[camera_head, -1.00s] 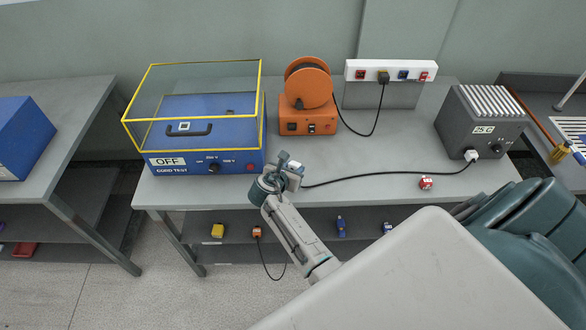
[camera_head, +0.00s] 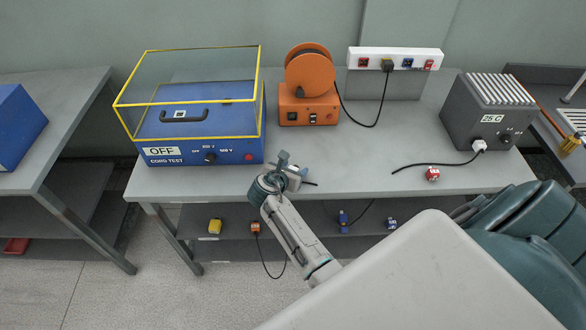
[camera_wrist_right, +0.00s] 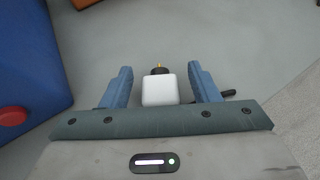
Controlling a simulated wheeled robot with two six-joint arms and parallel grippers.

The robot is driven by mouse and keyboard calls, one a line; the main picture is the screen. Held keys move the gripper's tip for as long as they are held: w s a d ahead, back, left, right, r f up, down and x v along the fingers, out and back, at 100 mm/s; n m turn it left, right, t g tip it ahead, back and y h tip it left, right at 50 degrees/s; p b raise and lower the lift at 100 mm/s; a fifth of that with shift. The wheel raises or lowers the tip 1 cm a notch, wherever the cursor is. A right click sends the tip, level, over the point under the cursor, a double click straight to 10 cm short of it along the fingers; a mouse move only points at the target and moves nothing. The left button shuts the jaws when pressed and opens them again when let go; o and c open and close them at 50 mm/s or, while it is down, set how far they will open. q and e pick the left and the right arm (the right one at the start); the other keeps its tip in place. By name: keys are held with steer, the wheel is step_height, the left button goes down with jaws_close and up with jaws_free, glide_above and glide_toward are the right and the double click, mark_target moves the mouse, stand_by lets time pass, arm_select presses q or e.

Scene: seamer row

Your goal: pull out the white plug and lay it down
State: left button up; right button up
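The white plug (camera_wrist_right: 160,91) sits between the fingers of my right gripper (camera_wrist_right: 160,83) in the right wrist view, with a dark disc and a brass pin on its far side. A gap shows on each side of it, so the fingers are open around it. In the head view my right gripper (camera_head: 293,171) is low at the front edge of the table; the plug is hard to make out there. A short black cord piece (camera_head: 309,183) shows beside it. Whether the plug rests on the table is unclear. My left gripper is not in view.
The blue cord tester (camera_head: 225,152) stands left, an orange reel unit (camera_head: 310,108) behind. A socket strip (camera_head: 397,54) is at the back. The grey 25 C box (camera_head: 490,115) has a white cord fitting (camera_head: 479,146). A red plug (camera_head: 433,174) lies near the front edge.

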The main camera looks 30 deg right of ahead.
steer(key=shift+s+a+r+p, duration=0.15)
steer(key=shift+a+r+p, duration=0.15)
steer(key=shift+p, duration=0.15)
steer(key=p+v, duration=0.7)
steer(key=v, duration=0.3)
steer(key=shift+p, duration=0.3)
steer(key=shift+f, duration=0.1)
